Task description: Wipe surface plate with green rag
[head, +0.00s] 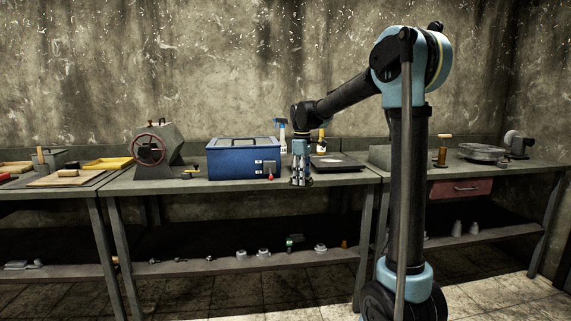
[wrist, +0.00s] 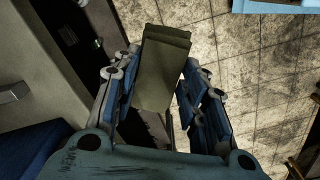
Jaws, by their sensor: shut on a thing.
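My gripper (head: 301,183) hangs pointing down at the front edge of the middle bench, just right of the blue box. In the wrist view my gripper (wrist: 160,72) is shut on the green rag (wrist: 163,50), a folded olive-green cloth between the two blue-padded fingers. The rag cannot be made out in the head view. A dark flat slab that looks like the surface plate (head: 350,164) lies on the bench to the right of my gripper. A small pale patch shows on its top, and my arm partly covers its left side.
The blue box (head: 243,160) stands close left of my gripper. Two spray bottles, one blue-topped (head: 282,134), stand behind. A machine with a red wheel (head: 150,150) is farther left. The lower shelf (head: 220,265) holds several small parts. The floor in front is clear.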

